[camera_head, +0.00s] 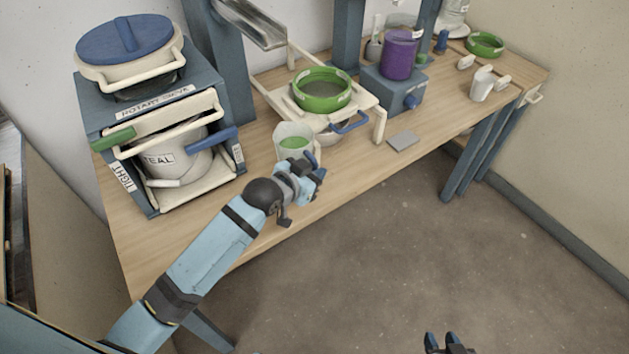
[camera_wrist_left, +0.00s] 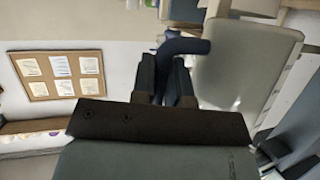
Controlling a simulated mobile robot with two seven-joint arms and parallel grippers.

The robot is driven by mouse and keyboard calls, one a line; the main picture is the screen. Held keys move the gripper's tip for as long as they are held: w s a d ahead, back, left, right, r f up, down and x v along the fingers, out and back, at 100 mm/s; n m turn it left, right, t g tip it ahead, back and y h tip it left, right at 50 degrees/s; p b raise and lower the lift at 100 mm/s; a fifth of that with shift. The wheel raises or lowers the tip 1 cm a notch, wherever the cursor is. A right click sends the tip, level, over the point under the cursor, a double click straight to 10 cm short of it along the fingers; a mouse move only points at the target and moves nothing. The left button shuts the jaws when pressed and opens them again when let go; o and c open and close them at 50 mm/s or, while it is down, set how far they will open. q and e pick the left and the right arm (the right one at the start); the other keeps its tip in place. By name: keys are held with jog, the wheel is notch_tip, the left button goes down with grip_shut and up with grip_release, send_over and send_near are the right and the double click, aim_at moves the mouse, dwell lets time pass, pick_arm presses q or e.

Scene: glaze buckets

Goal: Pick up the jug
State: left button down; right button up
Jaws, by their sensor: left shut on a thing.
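The jug (camera_head: 294,142) is pale and translucent, with green contents, and is at the front of the bench in the head view. My left gripper (camera_head: 314,168) is at its near right side and hides its lower part. In the left wrist view the jug's pale wall (camera_wrist_left: 245,65) is beyond the fingers. Its blue handle (camera_wrist_left: 188,46) is between my left fingertips (camera_wrist_left: 172,70), which are shut on it. I cannot tell whether the jug's base touches the bench. My right gripper (camera_head: 446,343) shows at the bottom edge of the head view, fingers apart, empty, over the floor.
Behind the jug stands a cream frame (camera_head: 378,122) with a green sieve (camera_head: 322,90) and a blue-handled bowl under it. A rotary sieve box (camera_head: 190,98) is on the left. A grey tile (camera_head: 403,141) and blue block with purple bucket (camera_head: 399,55) are on the right.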

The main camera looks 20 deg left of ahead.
pick_arm(q)
jog(key=shift+r+p, duration=0.3)
jog(key=shift+r, duration=5.1)
